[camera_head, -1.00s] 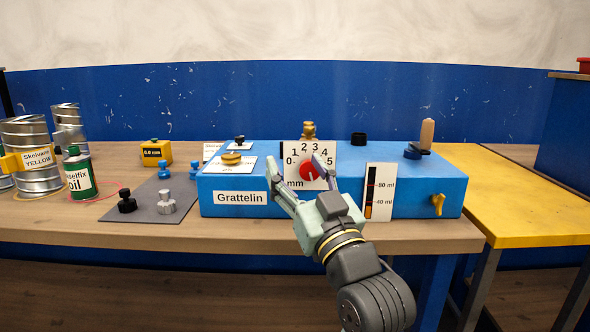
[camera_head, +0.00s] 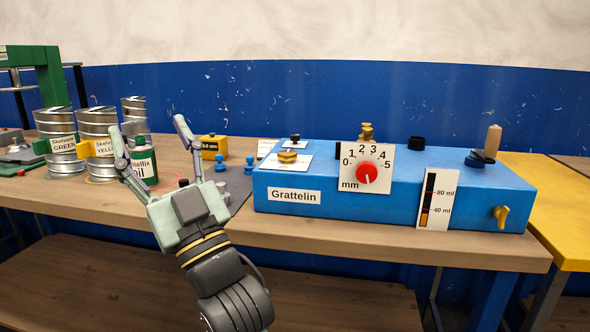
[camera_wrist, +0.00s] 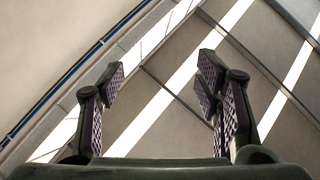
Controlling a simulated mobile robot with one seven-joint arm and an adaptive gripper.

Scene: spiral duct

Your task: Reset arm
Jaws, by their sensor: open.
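My gripper (camera_head: 150,140) is open and empty, with its fingers pointing up and spread apart. In the head view it is in front of the wooden bench, left of the blue Grattelin box (camera_head: 400,205). It partly covers the green oil bottle and the grey mat behind it. The wrist view also shows my gripper (camera_wrist: 160,90) with nothing between its two fingers; behind them are only pale panels and bright strips. The red dial (camera_head: 367,173) on the box's white 0 to 5 mm plate is clear of the gripper.
Metal cans (camera_head: 55,138) and the oil bottle (camera_head: 144,163) stand at the bench's left. A yellow block (camera_head: 212,147) and blue knobs (camera_head: 221,163) sit behind the gripper. A yellow table (camera_head: 545,205) stands at the right. A lower wooden shelf (camera_head: 100,270) runs below the bench.

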